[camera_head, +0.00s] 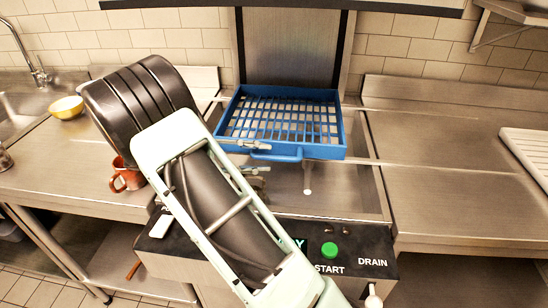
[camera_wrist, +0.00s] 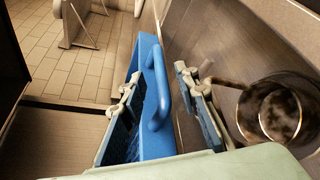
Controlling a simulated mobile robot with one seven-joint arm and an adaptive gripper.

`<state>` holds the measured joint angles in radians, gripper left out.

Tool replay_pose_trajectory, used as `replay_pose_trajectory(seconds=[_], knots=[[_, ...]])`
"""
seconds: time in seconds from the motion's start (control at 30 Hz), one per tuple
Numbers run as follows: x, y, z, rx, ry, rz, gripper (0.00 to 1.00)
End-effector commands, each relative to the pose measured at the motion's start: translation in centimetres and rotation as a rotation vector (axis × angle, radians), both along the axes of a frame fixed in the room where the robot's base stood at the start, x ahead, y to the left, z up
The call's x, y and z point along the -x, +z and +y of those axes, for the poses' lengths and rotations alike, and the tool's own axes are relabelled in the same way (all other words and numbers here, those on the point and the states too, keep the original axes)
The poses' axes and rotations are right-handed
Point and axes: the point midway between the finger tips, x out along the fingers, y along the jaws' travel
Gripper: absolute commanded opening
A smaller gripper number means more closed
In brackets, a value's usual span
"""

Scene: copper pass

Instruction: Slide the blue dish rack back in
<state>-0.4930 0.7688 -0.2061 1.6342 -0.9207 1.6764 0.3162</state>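The blue dish rack (camera_head: 335,148) sits in the raised-hood washer bay, toward the back, with a bare steel strip of the bay in front of it. Its front handle (camera_head: 276,156) faces me. My gripper (camera_head: 258,157) comes from the left at the rack's front edge. In the wrist view, my gripper (camera_wrist: 159,74) is open, with one finger on each side of the blue handle (camera_wrist: 158,95). A gap shows between the handle and the right finger. Contact on the left side cannot be told. My arm hides part of the bay's left front.
The washer's front panel (camera_head: 375,262) has a green START button (camera_head: 329,249). Steel counters (camera_head: 460,200) flank the bay. An orange mug (camera_head: 125,178) stands close beside my arm on the left counter. A yellow bowl (camera_head: 67,107) is near the sink; a white ribbed tray (camera_head: 530,155) is right.

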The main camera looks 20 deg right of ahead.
Motion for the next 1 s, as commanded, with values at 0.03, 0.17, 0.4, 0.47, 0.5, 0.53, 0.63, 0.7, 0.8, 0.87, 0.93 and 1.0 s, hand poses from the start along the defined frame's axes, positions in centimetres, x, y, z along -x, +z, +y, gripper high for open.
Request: replay_pose_trajectory(seconds=[0.03,0.17,0.4,0.47,0.5,0.53,0.63,0.7,0.8,0.87,0.93,1.0], knots=[[-0.4,0.2,1.2,0.0,0.004,-0.001,0.29],[-0.9,0.8,3.7,0.001,0.002,-0.001,0.29],[-1.4,1.4,6.4,0.001,0.001,0.0,0.29],[-1.4,1.5,6.6,0.001,0.001,0.0,0.29],[-1.4,1.5,6.7,0.001,0.001,0.0,0.29],[-1.4,1.5,6.7,0.001,0.001,0.0,0.29],[-1.4,1.5,6.7,0.0,0.0,0.0,0.29],[-1.4,1.5,6.7,0.001,0.001,0.0,0.29],[-1.4,1.5,6.7,0.001,0.001,0.0,0.29],[-1.4,1.5,6.7,0.001,0.001,0.0,0.29],[-1.4,1.5,6.7,0.001,0.001,0.0,0.29],[-1.4,1.5,6.7,0.001,0.001,0.0,0.29]])
